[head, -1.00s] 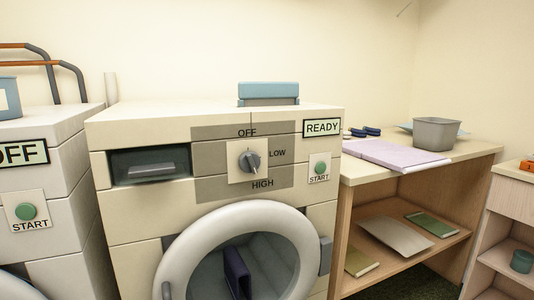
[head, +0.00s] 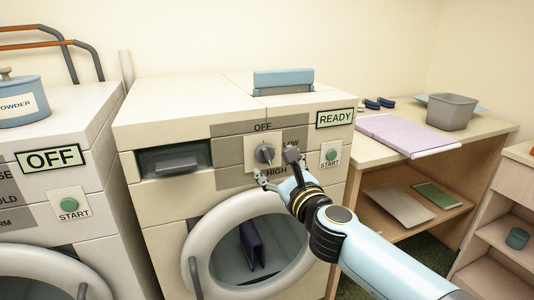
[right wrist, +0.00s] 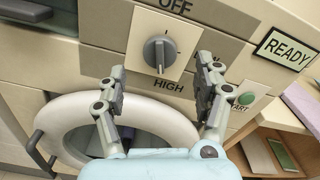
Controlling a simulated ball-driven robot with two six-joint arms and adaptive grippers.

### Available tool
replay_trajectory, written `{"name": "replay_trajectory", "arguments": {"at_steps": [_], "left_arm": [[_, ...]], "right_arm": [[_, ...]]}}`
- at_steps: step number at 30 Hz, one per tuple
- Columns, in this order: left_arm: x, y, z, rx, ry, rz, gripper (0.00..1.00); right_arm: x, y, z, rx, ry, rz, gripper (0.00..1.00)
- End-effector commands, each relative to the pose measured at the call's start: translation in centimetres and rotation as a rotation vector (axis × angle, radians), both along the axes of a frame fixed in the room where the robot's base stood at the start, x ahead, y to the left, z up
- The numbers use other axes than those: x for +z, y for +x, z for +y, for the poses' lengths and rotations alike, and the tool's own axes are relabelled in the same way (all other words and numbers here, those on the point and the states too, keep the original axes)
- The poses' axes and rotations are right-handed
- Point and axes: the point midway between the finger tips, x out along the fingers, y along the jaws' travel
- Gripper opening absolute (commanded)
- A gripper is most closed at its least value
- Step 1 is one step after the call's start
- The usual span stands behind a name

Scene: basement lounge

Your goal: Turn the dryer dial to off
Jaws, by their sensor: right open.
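The dryer dial (head: 265,153) is a grey knob on a pale square plate on the dryer front, among the words OFF, LOW and HIGH. It also shows in the right wrist view (right wrist: 160,54), with its grip bar roughly upright; I cannot surely tell which end is the pointer. The dryer's display (head: 335,118) reads READY. My right gripper (head: 276,165) is open, in front of and just below the dial. In the right wrist view its fingers (right wrist: 161,75) stand apart on either side below the dial, with nothing between them. My left gripper is out of view.
A START button (head: 331,155) sits right of the dial. The round door (head: 196,243) bulges below, with a dark purple item (head: 252,246) behind it. The left machine's display (head: 50,159) reads OFF. A table (head: 490,130) with purple cloth and grey bin stands at right.

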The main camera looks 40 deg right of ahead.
Motion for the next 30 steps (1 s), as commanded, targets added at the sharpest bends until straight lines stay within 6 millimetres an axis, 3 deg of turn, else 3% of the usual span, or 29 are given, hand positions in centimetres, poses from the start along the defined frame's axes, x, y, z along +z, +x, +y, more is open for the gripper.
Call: {"name": "replay_trajectory", "arguments": {"at_steps": [3,9,21,30], "left_arm": [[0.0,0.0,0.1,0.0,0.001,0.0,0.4],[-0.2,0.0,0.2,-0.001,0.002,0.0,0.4],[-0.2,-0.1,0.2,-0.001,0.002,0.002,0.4],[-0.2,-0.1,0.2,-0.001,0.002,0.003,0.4]], "right_arm": [[0.1,2.5,-0.6,0.0,-0.002,-0.002,0.69],[0.0,5.2,-1.2,0.001,-0.003,0.0,0.69],[0.0,6.0,-1.4,0.001,-0.004,0.001,0.69],[0.0,6.0,-1.4,0.001,-0.004,0.001,0.29]]}}
